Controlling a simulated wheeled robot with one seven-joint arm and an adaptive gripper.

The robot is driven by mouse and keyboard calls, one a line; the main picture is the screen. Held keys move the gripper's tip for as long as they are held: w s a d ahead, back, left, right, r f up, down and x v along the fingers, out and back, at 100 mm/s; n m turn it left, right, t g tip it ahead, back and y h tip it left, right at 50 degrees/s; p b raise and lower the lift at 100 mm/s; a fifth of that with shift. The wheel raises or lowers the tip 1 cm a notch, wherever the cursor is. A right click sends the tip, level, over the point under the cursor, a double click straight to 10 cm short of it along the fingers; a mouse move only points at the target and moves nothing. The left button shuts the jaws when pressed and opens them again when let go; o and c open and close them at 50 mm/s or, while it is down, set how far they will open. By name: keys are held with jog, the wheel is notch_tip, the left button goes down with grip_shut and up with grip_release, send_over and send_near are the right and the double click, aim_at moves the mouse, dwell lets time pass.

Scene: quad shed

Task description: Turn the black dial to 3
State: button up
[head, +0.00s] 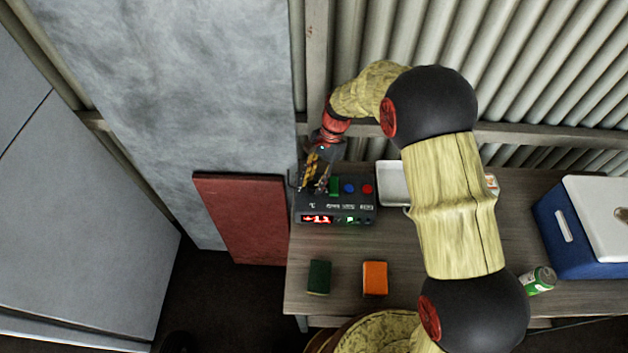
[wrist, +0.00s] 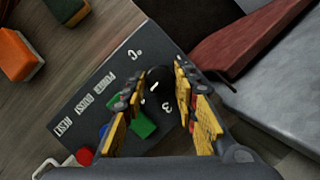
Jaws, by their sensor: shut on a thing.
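The black dial (wrist: 158,76) sits on a dark grey control box (wrist: 85,100). In the wrist view, it is between the fingertips of my gripper (wrist: 155,83), which is shut on it. The white digits 1 and 3 show on the panel beside the dial; the fingers hide other marks, and I cannot tell where the dial points. In the head view, my gripper (head: 314,184) reaches down onto the left of the box (head: 335,211) and hides the dial. A red lit display (head: 317,219) is on the box's front; its figures are blurred, ending in about 11.
A green block-like control (head: 334,186), blue button (head: 349,188) and red button (head: 367,189) stand close right of my gripper. A white tray (head: 391,183), can (head: 540,280) and blue cooler (head: 570,235) are right.

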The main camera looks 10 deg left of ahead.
aim_at(312, 183)
jog(key=n+h+p, duration=0.1)
jog(key=n, duration=0.2)
jog(key=n+g+h+p, duration=0.1)
jog(key=n+p, duration=0.1)
jog(key=shift+w+a+r+n+p, duration=0.1)
jog(key=shift+a+n+p, duration=0.1)
jog(key=shift+n+p, duration=0.15)
jog(key=n+h+p, duration=0.1)
jog(key=n+h, duration=0.1)
jog(key=n, duration=0.3)
jog(key=shift+a, duration=0.1)
jog(key=shift+n+p, duration=0.25)
jog(key=shift+p, duration=0.05)
jog(key=o, duration=1.1)
notch_tip(312, 183, up, 10)
jog(key=shift+f, duration=0.1)
